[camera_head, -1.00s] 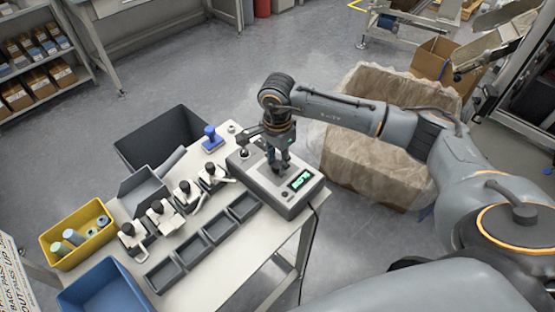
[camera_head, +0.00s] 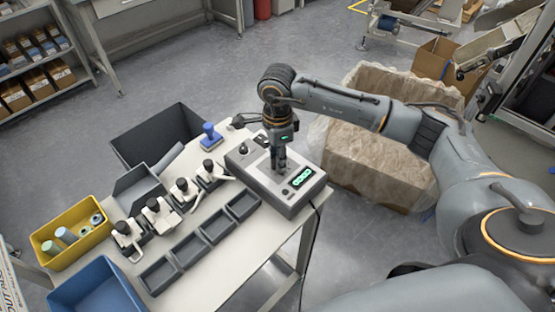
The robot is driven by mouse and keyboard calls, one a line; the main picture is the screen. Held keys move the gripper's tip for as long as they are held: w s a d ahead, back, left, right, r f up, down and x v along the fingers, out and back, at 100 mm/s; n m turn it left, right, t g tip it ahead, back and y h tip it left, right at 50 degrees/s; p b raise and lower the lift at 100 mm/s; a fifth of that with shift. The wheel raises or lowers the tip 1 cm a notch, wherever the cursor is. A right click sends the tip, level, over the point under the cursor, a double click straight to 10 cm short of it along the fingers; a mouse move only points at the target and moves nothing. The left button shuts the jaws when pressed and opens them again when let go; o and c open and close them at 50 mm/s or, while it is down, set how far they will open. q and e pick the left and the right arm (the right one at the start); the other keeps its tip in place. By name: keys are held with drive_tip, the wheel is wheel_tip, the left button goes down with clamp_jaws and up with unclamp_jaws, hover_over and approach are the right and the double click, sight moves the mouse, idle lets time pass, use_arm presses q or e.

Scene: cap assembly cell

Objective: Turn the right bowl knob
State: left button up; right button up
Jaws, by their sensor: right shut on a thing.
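A grey control box (camera_head: 268,194) stands on the far right end of the white table. Its lit green display (camera_head: 300,178) is on the right of its top; I cannot read it surely. A dark knob (camera_head: 244,149) shows at the left of the top. My right gripper (camera_head: 278,166) points straight down over the middle of the box, left of the display. It is shut on the right bowl knob, which its fingers hide. My left gripper is not in view.
Several white and black hand tools (camera_head: 184,190) stand in a row beside empty grey trays (camera_head: 203,249). A blue stamp-like part (camera_head: 210,137), yellow bin (camera_head: 69,233) and blue bin (camera_head: 101,290) are also there. A wrapped pallet load (camera_head: 378,155) stands right of the table.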

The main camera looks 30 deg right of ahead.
drive_tip(key=shift+m, duration=0.6)
drive_tip(key=o, duration=1.2)
drive_tip(key=shift+c, duration=0.2)
wheel_tip(320, 180, up, 12)
drive_tip(key=shift+f, duration=0.1)
